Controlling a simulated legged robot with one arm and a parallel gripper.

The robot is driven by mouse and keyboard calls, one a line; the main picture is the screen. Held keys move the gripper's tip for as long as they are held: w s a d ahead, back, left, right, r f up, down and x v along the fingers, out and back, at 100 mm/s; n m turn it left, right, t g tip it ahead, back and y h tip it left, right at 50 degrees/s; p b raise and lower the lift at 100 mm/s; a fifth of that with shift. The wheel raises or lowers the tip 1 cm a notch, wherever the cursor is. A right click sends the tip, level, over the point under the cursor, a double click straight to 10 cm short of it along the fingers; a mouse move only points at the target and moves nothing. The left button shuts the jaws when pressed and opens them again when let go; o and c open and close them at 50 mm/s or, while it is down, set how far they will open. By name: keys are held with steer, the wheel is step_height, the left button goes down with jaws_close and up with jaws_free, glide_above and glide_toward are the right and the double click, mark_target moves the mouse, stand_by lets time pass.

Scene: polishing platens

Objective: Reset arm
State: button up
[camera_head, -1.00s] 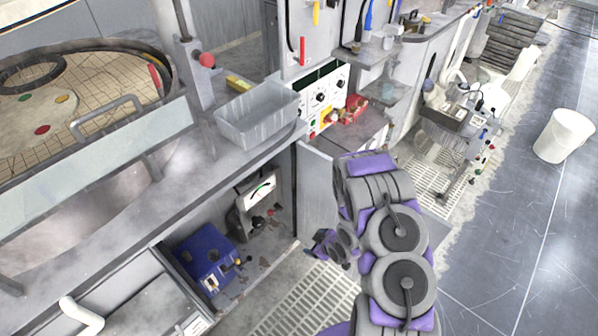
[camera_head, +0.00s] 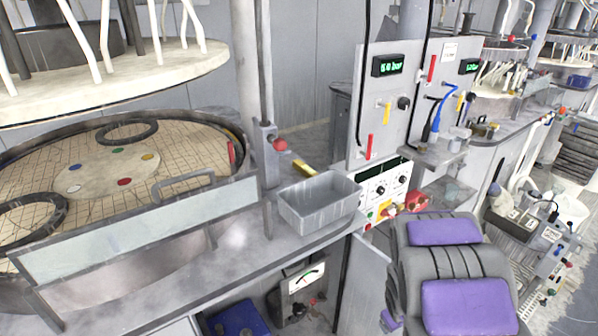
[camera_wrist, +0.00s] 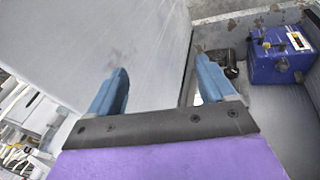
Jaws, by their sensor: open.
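My gripper (camera_wrist: 160,92) shows in the wrist view as two blue fingers spread apart, with nothing between them. It points toward a grey panel (camera_wrist: 110,45), which looks like the cabinet door, and the cabinet interior beside it. In the head view my arm, grey with purple pads, stands at the lower right, and the gripper itself is hidden or out of frame there. A blue box (camera_wrist: 283,52) with small knobs sits inside the cabinet to the right of the fingers, apart from them. Its top also shows in the head view (camera_head: 238,319).
A grey bin (camera_head: 318,212) stands on the bench edge by the control panel (camera_head: 386,192). The round polishing platen (camera_head: 110,175) lies at left behind a pale guard (camera_head: 140,225). A gauge unit (camera_head: 300,285) is in the cabinet below. More equipment stands at far right.

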steer(key=s+a+r+m+g, duration=0.2)
steer(key=s+a+r+m, duration=0.15)
steer(key=s+r, duration=0.9)
steer(key=s+a+r+g, duration=0.1)
steer(key=s+a+r, duration=0.2)
steer(key=s, duration=0.3)
steer(key=s+a+r+m+g+y, duration=0.1)
steer(key=s+a+r, duration=0.2)
steer(key=s, duration=0.3)
steer(key=s+a+r+g+y, duration=0.1)
steer(key=s+a+r, duration=0.2)
steer(key=s+r, duration=0.2)
steer(key=shift+s+a+r, duration=0.15)
steer(key=shift+s+a, duration=0.25)
steer(key=shift+s, duration=0.25)
